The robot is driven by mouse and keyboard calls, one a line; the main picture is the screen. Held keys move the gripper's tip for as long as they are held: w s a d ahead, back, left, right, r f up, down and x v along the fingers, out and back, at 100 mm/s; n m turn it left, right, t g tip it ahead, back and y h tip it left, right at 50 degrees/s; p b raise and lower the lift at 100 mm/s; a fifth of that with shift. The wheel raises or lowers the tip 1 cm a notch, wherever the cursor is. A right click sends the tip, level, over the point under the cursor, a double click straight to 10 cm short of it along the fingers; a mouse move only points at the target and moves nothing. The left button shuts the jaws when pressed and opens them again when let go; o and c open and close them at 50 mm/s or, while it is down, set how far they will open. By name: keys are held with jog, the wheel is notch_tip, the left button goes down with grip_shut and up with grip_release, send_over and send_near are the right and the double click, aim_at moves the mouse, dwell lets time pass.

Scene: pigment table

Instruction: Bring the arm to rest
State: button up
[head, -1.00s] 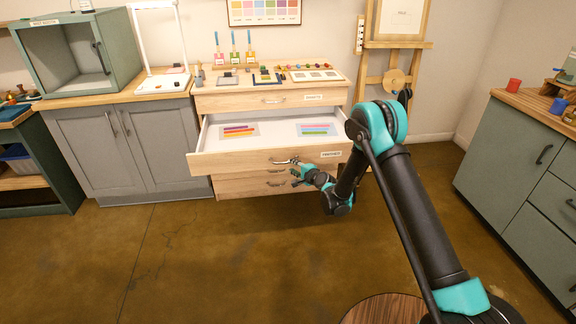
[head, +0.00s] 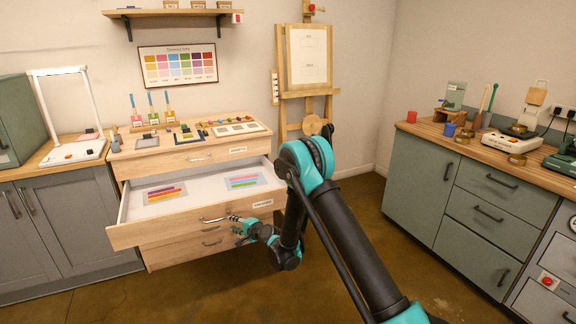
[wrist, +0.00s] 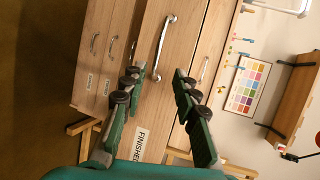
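My gripper (head: 236,222) is just in front of the pulled-out drawer (head: 165,235), close to its metal handle (head: 214,219). In the wrist view my gripper (wrist: 157,76) has its two fingers spread apart with nothing between them. The handle (wrist: 163,48) lies ahead of the fingertips, apart from them. My arm is bent and reaches from the lower right of the head view to the drawer front.
The open drawer holds two sheets with coloured sticks (head: 165,193). Closed drawers sit above and below it. An easel (head: 306,60) stands behind my arm. A green cabinet (head: 470,195) stands at right, with open floor between.

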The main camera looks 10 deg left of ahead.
jog(key=s+d+r+n+h, duration=0.2)
jog(key=d+r, duration=0.3)
jog(key=d, duration=0.4)
jog(key=s+d+r+n+g+h, duration=0.15)
jog(key=d+r, duration=0.35)
jog(key=d, duration=0.5)
jog(key=s+d+r+n+h, duration=0.1)
jog(key=s+d+r+h, duration=0.15)
jog(key=d+r, duration=0.45)
jog(key=s+d+f+n+g+h, duration=0.1)
jog(key=s+d+f+h, duration=0.1)
jog(key=s+d, duration=1.1)
jog(key=s+d+f+n+g+h, duration=0.2)
jog(key=s+d+h, duration=0.1)
jog(key=s+d, duration=1.1)
jog(key=shift+s+d+f+h, duration=0.2)
jog(key=shift+s+h, duration=0.2)
jog(key=shift+s, duration=0.15)
